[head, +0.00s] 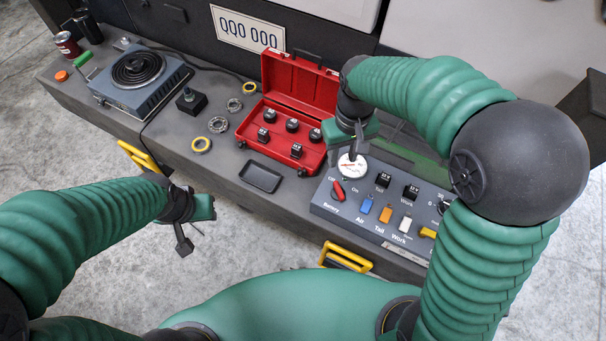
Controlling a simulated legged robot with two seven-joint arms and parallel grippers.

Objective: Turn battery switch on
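The battery switch (339,191) is a red handle at the left end of the grey control panel (322,208), above the label "Battery". Its upper end leans toward the "Off" mark; "On" is printed to its right. My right gripper (356,150) points down just above the white round gauge (351,168), up and right of the switch, and appears apart from the switch. Its fingers overlap in this view, so its opening is hidden. My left gripper (190,238) hangs over the floor in front of the bench, far left of the panel, with nothing visible in it.
The panel also has blue (366,205), orange (385,214) and white (405,224) switches. An open red case (250,128) with black knobs stands left of the panel. A small black tray (262,177) and a hot plate (135,85) are on the bench. Yellow handles (345,257) jut from its front.

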